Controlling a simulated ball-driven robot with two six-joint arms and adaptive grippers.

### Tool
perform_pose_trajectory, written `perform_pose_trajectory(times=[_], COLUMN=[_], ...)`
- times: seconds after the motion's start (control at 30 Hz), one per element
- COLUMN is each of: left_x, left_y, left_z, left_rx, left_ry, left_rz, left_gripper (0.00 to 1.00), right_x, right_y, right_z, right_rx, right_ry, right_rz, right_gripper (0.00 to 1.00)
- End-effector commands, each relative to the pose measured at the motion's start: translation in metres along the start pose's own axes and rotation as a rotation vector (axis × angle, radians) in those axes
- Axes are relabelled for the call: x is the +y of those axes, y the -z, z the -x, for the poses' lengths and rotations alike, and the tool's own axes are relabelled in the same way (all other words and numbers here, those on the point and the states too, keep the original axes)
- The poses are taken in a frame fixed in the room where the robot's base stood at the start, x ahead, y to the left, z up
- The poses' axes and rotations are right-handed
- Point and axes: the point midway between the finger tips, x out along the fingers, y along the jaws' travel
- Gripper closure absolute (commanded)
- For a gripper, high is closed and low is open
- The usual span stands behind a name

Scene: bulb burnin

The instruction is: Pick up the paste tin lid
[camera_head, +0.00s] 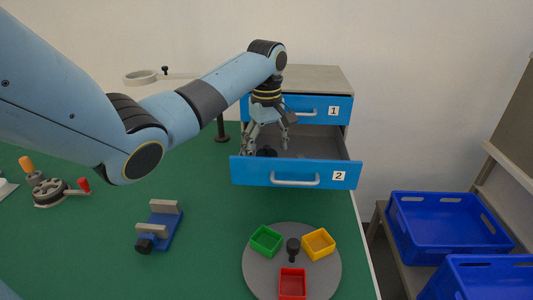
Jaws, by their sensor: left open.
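My left gripper (267,146) is open and points down into the pulled-out lower drawer (337,174), marked 2. Its fingers are spread near the left side of the drawer. A small dark object (266,152) lies in the drawer between and below the fingers. It is too small and too covered by the drawer front to tell whether it is the paste tin lid, or whether the fingers touch it. My right gripper is not in view.
The upper drawer (310,113), marked 1, is shut above. A grey turntable (256,277) carries green, yellow and red trays. A blue vise (164,229) stands on the green bench (95,265). Blue crates (440,222) sit at right. A ring lamp (140,77) stands behind my arm.

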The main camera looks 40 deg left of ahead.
Motion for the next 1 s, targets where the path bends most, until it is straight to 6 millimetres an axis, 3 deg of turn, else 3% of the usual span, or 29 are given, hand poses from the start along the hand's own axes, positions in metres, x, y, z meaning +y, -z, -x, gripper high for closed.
perform_pose_trajectory(times=[0.03, 0.37, 0.77, 1.0], left_x=[0.0, 0.0, 0.001, 0.001], left_y=[0.0, 0.0, 0.001, 0.001], left_z=[0.0, 0.0, 0.006, 0.038], left_rx=[0.0, 0.0, 0.002, 0.003], left_ry=[0.0, 0.0, -0.002, -0.004], left_rz=[0.0, 0.0, 0.001, 0.0], left_gripper=[0.22, 0.63, 0.66, 0.66], right_x=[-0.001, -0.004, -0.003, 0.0], right_y=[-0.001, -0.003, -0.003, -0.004], right_z=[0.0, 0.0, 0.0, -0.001], right_rx=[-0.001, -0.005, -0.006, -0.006], right_ry=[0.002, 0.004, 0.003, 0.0], right_rz=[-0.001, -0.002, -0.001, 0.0], right_gripper=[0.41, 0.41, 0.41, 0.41])
